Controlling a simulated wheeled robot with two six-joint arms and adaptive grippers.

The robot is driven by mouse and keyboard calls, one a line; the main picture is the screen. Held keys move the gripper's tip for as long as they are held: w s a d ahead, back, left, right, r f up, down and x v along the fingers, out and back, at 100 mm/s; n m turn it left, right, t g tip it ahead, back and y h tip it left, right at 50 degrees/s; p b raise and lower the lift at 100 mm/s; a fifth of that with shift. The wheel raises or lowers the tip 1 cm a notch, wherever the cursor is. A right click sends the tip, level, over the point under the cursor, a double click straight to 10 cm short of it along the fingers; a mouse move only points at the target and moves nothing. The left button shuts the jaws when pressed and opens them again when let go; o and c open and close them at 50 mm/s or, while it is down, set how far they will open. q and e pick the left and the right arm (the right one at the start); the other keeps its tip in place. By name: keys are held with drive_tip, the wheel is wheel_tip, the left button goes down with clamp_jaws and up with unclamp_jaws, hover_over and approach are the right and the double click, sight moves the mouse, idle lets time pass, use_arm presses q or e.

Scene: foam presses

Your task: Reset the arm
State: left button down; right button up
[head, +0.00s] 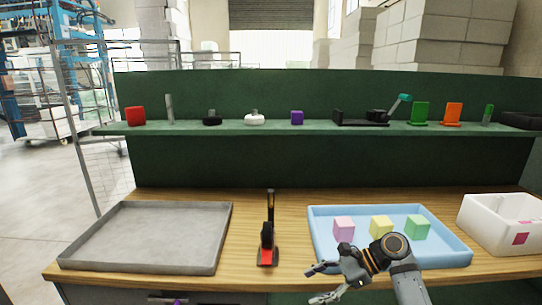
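My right gripper (318,283) is in the head view at the lower middle, in front of the table's front edge and left of its wrist. Its two fingers are spread apart with nothing between them. My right arm comes up from the bottom right and covers part of the blue tray (455,258). My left gripper is not in view. A foam press (267,248) with a red base and an upright black handle stands on the wooden table between the two trays. A pink block (344,229), a yellow block (381,227) and a green block (417,228) sit in the blue tray.
An empty grey tray (150,235) lies at the left. A white bin (500,225) with a pink marking stands at the right. A green shelf (330,128) behind carries several small objects. A small purple thing (178,301) shows at the bottom edge, mostly cut off.

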drive_tip(key=s+d+f+n+t+h, duration=0.1)
drive_tip(key=s+d+f+n+h, duration=0.2)
drive_tip(key=s+f, duration=0.4)
drive_tip(key=s+d+f+n+t+h, duration=0.1)
drive_tip(key=s+f+n+h, duration=0.25)
drive_tip(key=f+n, duration=0.35)
drive_tip(key=s+d+n+t+h, duration=0.1)
drive_tip(key=s+d+n+h, duration=0.6)
drive_tip(key=s, duration=0.5)
drive_tip(key=s+d+f+g+y+p, duration=0.1)
drive_tip(key=d+f, duration=0.1)
drive_tip(key=f, duration=0.9)
drive_tip(key=d+f+p, duration=0.1)
drive_tip(key=d+f, duration=0.1)
drive_tip(key=f, duration=0.9)
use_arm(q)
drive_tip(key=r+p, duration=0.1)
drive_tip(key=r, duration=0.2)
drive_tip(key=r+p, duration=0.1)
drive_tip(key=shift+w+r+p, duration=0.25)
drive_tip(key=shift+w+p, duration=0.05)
use_arm(e)
drive_tip(key=s+d+f+g, duration=0.1)
drive_tip(key=s+f, duration=1.5)
drive_tip(key=s, duration=0.4)
drive_tip(key=shift+f, duration=0.2)
drive_tip(key=shift+d+y, duration=0.1)
drive_tip(key=shift+y, duration=0.15)
